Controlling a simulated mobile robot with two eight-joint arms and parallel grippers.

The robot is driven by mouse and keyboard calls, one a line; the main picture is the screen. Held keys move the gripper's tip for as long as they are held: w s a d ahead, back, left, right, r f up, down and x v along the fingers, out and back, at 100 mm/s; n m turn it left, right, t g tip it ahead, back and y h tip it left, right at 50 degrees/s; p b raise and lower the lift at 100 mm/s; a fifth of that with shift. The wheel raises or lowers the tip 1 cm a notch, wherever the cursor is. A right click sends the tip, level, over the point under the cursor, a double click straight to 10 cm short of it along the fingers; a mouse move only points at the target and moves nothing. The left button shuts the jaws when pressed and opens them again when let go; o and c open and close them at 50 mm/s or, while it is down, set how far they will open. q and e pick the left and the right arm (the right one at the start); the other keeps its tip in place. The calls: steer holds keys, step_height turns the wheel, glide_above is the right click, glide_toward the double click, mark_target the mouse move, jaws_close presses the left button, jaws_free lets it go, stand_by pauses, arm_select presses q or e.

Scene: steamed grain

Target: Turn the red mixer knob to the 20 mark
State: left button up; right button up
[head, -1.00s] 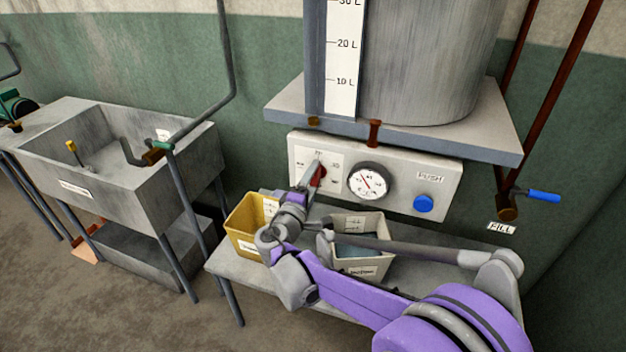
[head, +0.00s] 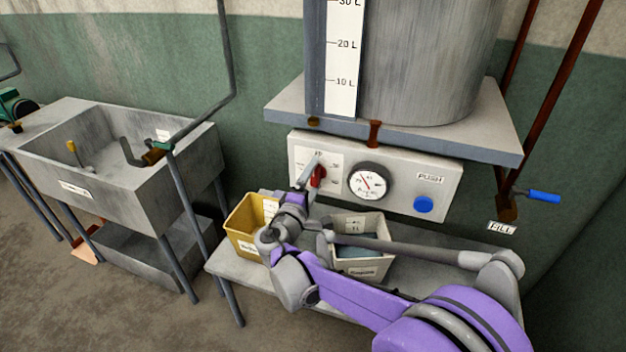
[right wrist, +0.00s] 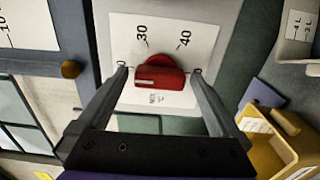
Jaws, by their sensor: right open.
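The red mixer knob (head: 319,176) sits on a white scale plate at the left of the control panel. In the right wrist view the knob (right wrist: 165,78) shows a white line on its left part. The marks 30 and 40 are readable above it; marks beside the fingertips are partly covered, and I cannot make out a 20. My right gripper (head: 311,174) is at the knob. In its wrist view the gripper (right wrist: 160,70) is open, one finger on each side of the knob, with no clear contact. My left gripper is not in view.
A round gauge (head: 369,182) and blue push button (head: 423,204) are right of the knob. A yellow bin (head: 244,243) and a pale bin (head: 366,268) stand on the bench below. A tank shelf (head: 440,139) overhangs the panel. A sink (head: 138,190) stands left.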

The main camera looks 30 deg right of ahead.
steer(key=v, duration=1)
steer(key=shift+s+a+b, duration=0.25)
steer(key=shift+s+b, duration=0.05)
steer(key=s+d+f+m+g+y+p, duration=0.25)
steer(key=s+f+m+g+y, duration=0.2)
steer(key=s+f, duration=0.4)
steer(key=s+a+f+m+g+y+p, duration=0.1)
steer(key=s+a+f+m+y, duration=0.2)
steer(key=s+a+y, duration=0.6)
steer(key=s, duration=0.4)
steer(key=shift+m+g+p, duration=0.35)
steer(key=shift+f, duration=0.1)
